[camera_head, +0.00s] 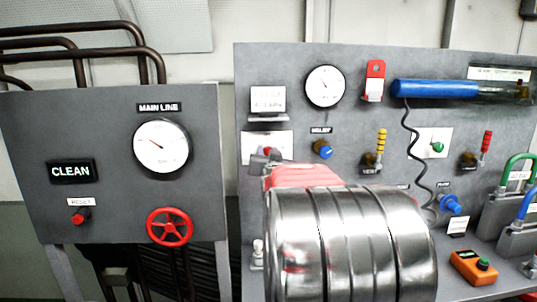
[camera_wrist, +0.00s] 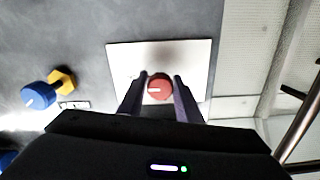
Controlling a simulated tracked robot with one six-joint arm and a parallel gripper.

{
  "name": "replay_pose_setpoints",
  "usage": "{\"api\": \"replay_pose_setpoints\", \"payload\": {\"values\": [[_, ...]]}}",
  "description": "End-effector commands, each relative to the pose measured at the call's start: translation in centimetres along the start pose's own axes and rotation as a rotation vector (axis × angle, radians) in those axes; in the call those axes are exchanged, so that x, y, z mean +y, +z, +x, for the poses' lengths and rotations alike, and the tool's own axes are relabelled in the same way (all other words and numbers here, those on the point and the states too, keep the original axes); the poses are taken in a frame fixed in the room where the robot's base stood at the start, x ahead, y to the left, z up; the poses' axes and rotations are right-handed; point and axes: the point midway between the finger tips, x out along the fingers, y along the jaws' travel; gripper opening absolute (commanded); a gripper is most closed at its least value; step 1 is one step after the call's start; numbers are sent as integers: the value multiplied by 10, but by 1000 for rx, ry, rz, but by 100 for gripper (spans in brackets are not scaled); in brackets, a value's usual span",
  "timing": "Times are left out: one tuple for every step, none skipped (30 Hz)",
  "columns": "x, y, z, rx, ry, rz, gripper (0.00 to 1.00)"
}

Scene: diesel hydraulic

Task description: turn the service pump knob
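A round red knob (camera_wrist: 160,88) with a pale pointer mark sits on a white plate (camera_wrist: 192,60) in the wrist view. No readable label names it. In the head view the white plate (camera_head: 253,148) is on the right-hand panel, and only a small part of the red knob (camera_head: 268,150) shows. My gripper (camera_wrist: 160,78) is at the plate, its two dark fingers apart with the knob between them. Whether the fingertips touch the knob is unclear. In the head view my gripper (camera_head: 268,158) is partly hidden behind my red and silver arm.
A blue knob (camera_head: 322,149) is right of the plate; in the wrist view a blue knob (camera_wrist: 38,96) with a yellow base shows left. A gauge (camera_head: 325,86) and red key-like tag (camera_head: 375,80) are above. A red valve wheel (camera_head: 169,227) is on the left panel.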

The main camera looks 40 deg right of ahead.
Motion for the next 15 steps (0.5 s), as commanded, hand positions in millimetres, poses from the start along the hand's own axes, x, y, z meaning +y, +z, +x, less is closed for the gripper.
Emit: {"api": "replay_pose_setpoints", "payload": {"values": [[0, 0, 0, 0, 0, 0, 27], [0, 0, 0, 0, 0, 0, 25], [0, 0, 0, 0, 0, 0, 22], [0, 0, 0, 0, 0, 0, 20], [0, 0, 0, 0, 0, 0, 18], [0, 0, 0, 0, 0, 0, 15], [0, 0, 0, 0, 0, 0, 13], [0, 0, 0, 0, 0, 0, 11], [0, 0, 0, 0, 0, 0, 8], [0, 0, 0, 0, 0, 0, 7], [0, 0, 0, 0, 0, 0, 7], [0, 0, 0, 0, 0, 0, 7], [0, 0, 0, 0, 0, -1, 7], [0, 0, 0, 0, 0, -3, 7], [0, 0, 0, 0, 0, -5, 7]]}}
